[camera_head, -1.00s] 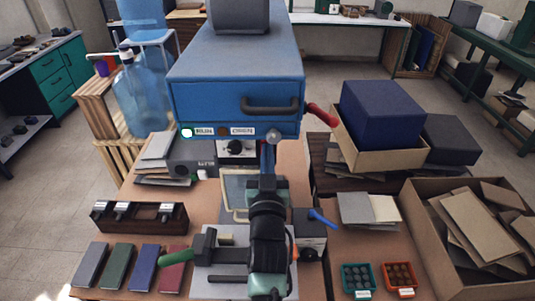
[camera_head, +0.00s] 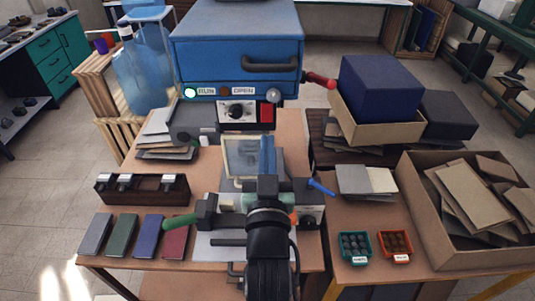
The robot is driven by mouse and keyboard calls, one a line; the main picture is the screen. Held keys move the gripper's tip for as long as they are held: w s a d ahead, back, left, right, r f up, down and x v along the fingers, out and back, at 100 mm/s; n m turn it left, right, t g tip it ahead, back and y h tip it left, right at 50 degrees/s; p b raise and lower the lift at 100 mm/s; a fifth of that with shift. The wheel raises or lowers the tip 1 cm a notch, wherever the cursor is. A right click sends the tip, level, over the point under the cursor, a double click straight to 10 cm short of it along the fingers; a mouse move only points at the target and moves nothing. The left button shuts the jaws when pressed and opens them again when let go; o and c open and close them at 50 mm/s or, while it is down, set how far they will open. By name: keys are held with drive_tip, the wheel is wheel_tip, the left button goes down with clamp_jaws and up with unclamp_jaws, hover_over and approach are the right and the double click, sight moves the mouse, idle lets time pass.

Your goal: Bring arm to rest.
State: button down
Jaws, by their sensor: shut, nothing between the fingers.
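My arm rises from the bottom middle of the head view, over the front of the workbench (camera_head: 200,262). My gripper (camera_head: 266,184) is at its far end, in front of the blue machine (camera_head: 232,58). The gripper is shut with nothing held. The dark wrist and arm links cover much of it, so its fingertips are hard to make out.
A green-handled clamp device (camera_head: 182,222) lies close left of the arm. Several coloured covers (camera_head: 147,236) and a wooden rack (camera_head: 141,190) are farther left. Right are two small trays (camera_head: 355,247), a card stack (camera_head: 367,181) and an open carton (camera_head: 440,225).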

drive_tip(key=shift+s, duration=0.4)
drive_tip(key=shift+s, duration=0.15)
